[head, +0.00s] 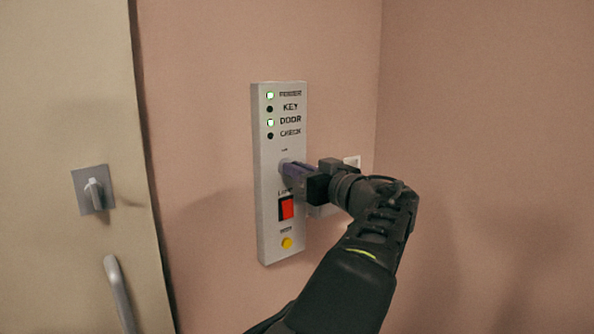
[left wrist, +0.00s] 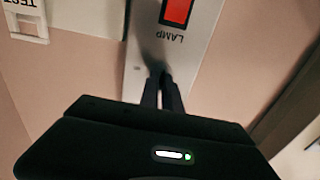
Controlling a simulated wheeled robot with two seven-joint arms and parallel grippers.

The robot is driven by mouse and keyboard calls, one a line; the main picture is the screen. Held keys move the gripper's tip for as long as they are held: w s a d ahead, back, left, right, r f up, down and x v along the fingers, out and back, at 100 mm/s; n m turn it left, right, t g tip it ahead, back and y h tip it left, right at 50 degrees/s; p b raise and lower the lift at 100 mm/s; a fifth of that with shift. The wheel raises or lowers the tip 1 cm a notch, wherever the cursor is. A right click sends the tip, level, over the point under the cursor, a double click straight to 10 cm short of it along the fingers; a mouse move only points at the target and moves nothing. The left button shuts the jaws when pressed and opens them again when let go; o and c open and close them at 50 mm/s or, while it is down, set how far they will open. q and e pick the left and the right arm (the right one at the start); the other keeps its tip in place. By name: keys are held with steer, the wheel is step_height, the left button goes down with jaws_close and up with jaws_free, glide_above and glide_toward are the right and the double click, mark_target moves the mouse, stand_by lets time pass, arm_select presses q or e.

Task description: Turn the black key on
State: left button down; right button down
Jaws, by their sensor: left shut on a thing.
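A tall grey control panel (head: 270,215) is fixed on the pink wall. My left gripper (head: 288,170) reaches it from the right, with its fingertips at the key position below the lamp rows. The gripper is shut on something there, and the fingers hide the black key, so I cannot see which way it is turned. In the left wrist view the two fingers (left wrist: 162,92) are close together against the panel (left wrist: 195,55). The KEY light (head: 270,109) and CHECK light (head: 270,135) are dark.
A red lamp switch (head: 287,208) and a yellow button (head: 287,243) sit below the gripper. A white plate (head: 352,161) is on the wall behind my wrist. A door with a latch (head: 93,190) and a handle (head: 119,290) stands at the left.

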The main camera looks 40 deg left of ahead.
arm_select(q)
steer(key=shift+m, duration=0.3)
stand_by(0.4)
steer(key=m+b, duration=0.2)
steer(key=m, duration=0.1)
steer(key=shift+f, duration=0.15)
steer(key=m+b, duration=0.2)
steer(key=m, duration=0.2)
steer(key=shift+w+m, duration=0.1)
steer(key=shift+m, duration=0.2)
steer(key=m, duration=0.4)
steer(key=shift+m, duration=0.3)
steer(key=m, duration=0.5)
steer(key=c, duration=1.6)
jaws_free()
steer(key=shift+o, duration=0.2)
